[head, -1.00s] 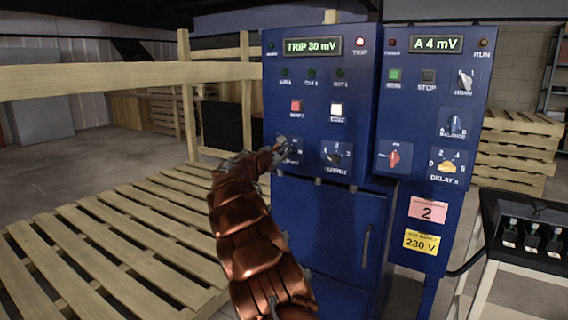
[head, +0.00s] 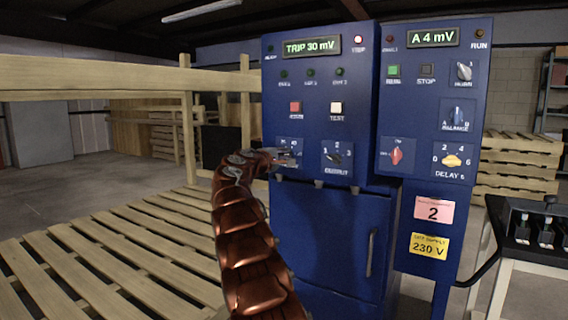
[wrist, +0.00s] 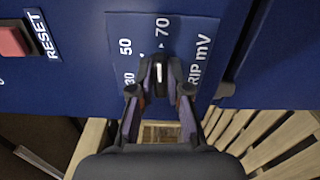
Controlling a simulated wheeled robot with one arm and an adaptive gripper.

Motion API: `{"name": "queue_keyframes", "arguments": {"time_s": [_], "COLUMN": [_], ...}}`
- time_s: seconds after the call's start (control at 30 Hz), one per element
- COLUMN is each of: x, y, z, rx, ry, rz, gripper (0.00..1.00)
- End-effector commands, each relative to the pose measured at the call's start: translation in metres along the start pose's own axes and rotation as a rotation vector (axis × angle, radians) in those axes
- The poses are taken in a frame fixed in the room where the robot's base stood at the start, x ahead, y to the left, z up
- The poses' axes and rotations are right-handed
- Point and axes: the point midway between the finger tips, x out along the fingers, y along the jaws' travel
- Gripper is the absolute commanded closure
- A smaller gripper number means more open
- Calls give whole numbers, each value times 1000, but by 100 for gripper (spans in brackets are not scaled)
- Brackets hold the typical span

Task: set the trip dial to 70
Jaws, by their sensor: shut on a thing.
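The trip dial (wrist: 159,72) is a small dark knob with a white line, on a blue plate (wrist: 118,30) marked 30, 50 and 70. My gripper (wrist: 160,88) is shut on the knob, one finger on each side. The white line runs up the picture, roughly in line with the 70 mark. In the head view my gripper (head: 284,158) is at the lower left of the left cabinet (head: 300,72) and partly hides the dial's plate. The display (head: 312,47) reads TRIP 30 mV.
A red reset button (wrist: 12,40) is left of the dial's plate in the wrist view. An output knob (head: 334,157) is close to the right of my gripper in the head view. A wooden pallet (head: 110,255) and rail (head: 120,82) lie left.

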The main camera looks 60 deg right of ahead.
Motion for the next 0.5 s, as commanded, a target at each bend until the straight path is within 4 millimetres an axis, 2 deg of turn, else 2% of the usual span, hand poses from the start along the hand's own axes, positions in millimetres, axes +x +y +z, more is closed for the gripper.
{"name": "queue_keyframes", "arguments": {"time_s": [0.2,0.5], "x": [0,-1], "y": [0,2], "z": [-1,-1], "rx": [77,105], "ry": [4,4], "rz": [4,4], "gripper": [100,100]}}
